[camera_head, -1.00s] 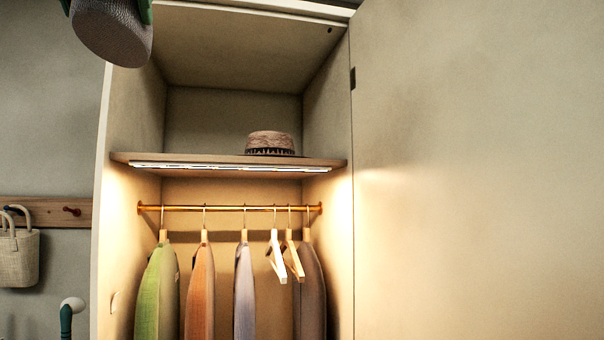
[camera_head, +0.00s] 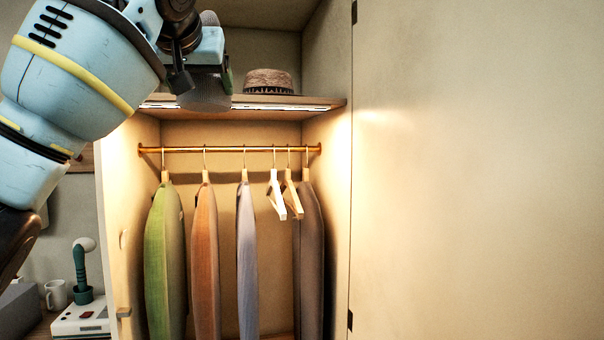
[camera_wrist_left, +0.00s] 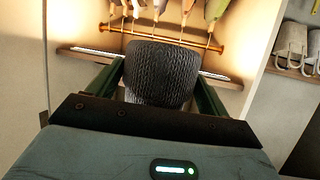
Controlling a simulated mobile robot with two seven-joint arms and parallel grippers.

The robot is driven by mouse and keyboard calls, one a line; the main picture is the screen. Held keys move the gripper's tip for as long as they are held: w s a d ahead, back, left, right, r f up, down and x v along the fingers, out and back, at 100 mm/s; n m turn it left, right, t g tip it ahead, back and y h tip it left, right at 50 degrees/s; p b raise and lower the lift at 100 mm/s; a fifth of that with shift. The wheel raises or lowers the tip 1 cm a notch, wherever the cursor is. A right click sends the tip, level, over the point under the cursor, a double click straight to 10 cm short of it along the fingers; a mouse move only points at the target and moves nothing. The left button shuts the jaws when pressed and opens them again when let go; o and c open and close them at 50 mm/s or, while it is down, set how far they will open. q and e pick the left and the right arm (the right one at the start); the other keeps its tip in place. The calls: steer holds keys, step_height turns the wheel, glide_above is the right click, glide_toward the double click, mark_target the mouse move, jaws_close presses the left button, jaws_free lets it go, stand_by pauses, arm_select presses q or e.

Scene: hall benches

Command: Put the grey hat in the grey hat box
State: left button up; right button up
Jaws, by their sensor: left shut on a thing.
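The grey hat has a dark grey, knitted-looking surface. In the head view its lower part (camera_head: 205,98) shows below my left gripper (camera_head: 212,75), in front of the wardrobe shelf's left part. In the left wrist view the hat (camera_wrist_left: 162,75) sits between the two green fingers of the left gripper (camera_wrist_left: 160,88), which is shut on it. My left arm hides much of the hat in the head view. I cannot make out a grey hat box for sure; a grey box-like thing (camera_head: 18,310) is cut off at the lower left. My right gripper is not in view.
A brown hat (camera_head: 268,82) stands on the right part of the shelf (camera_head: 300,101). Below it, several garments and hangers hang on a brass rail (camera_head: 230,150). A mug (camera_head: 56,294) and a white device (camera_head: 82,320) stand at the lower left. A pale panel (camera_head: 470,180) fills the right side.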

arm_select(q)
steer(key=w+d+f+m+h, duration=0.1)
steer(key=w+d+f, duration=0.25)
steer(key=f, duration=0.55)
steer(key=w+d+f+m+h, duration=0.15)
steer(key=w+f, duration=0.25)
steer(key=f, duration=0.5)
step_height(320, 180, down, 17)
steer(key=d+h, duration=0.1)
steer(key=d, duration=0.1)
steer(key=s+a+f, duration=0.3)
steer(key=s+f, duration=0.6)
steer(key=f, duration=0.1)
steer(key=s+a+f+n+y, duration=0.1)
steer(key=s+a+f, duration=0.3)
steer(key=s+f, duration=0.6)
steer(key=s+a+f+y, duration=0.1)
steer(key=s+a+f, duration=0.3)
steer(key=s+f, duration=0.6)
steer(key=shift+s+f+n, duration=0.2)
steer(key=shift+f+n, duration=0.15)
steer(key=shift+f, duration=0.25)
steer(key=shift+a+y, duration=0.2)
steer(key=shift+y, duration=0.05)
